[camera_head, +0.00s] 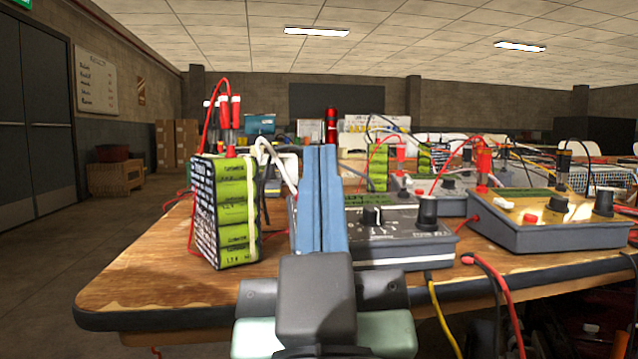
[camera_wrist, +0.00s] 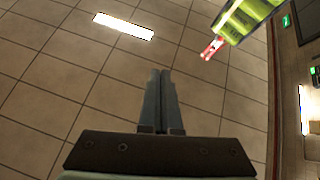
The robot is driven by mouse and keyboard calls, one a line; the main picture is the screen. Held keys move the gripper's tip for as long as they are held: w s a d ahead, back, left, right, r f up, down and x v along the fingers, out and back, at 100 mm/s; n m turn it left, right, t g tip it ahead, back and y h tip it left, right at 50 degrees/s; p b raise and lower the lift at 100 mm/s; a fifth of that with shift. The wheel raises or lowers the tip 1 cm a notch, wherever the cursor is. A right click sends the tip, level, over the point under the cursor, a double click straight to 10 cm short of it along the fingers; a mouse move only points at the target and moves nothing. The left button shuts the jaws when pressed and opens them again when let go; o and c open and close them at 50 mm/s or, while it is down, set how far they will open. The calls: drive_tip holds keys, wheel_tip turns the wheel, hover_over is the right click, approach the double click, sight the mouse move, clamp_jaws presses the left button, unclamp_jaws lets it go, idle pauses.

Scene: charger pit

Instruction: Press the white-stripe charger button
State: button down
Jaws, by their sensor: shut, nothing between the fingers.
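A dark grey charger box (camera_head: 396,226) stands on the wooden bench just right of and behind my gripper (camera_head: 321,150) in the head view. It has a knob (camera_head: 372,216), a black post (camera_head: 427,212) and a pale stripe (camera_head: 402,262) low on its front. My fingers hide its left end; I cannot make out its button. A second charger with a tan top (camera_head: 548,226) stands to the right, with a red part (camera_head: 529,218) on it. My blue fingers are shut, empty and point upward. The wrist view shows my gripper (camera_wrist: 161,74) closed against a tiled surface.
A green battery pack (camera_head: 229,212) with red leads stands close left of my gripper; a green pack also shows in the wrist view (camera_wrist: 243,18). More chargers and cables crowd the bench behind. Yellow and red cables (camera_head: 441,312) hang over the front edge. Bare wood (camera_head: 140,282) lies at left.

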drive_tip(key=w+d+r+n+g+y+p, duration=0.1)
drive_tip(key=w+r+n+g+p, duration=0.35)
drive_tip(key=p, duration=1.35)
drive_tip(key=w+r+n+g+y+p, duration=0.1)
drive_tip(key=w+n+g+p, duration=0.35)
drive_tip(key=p, duration=1.35)
drive_tip(key=s+n+g+p, duration=0.1)
drive_tip(key=g+p, duration=0.1)
drive_tip(key=p, duration=0.7)
drive_tip(key=s+n+g+y+p, duration=0.1)
drive_tip(key=s+g+p, duration=0.1)
drive_tip(key=p, duration=0.7)
drive_tip(key=s+n+g+p, duration=0.1)
drive_tip(key=g+p, duration=0.1)
drive_tip(key=p, duration=0.7)
drive_tip(key=shift+s+a+r, duration=0.1)
drive_tip(key=shift+s+r, duration=0.3)
drive_tip(key=shift+f, duration=0.1)
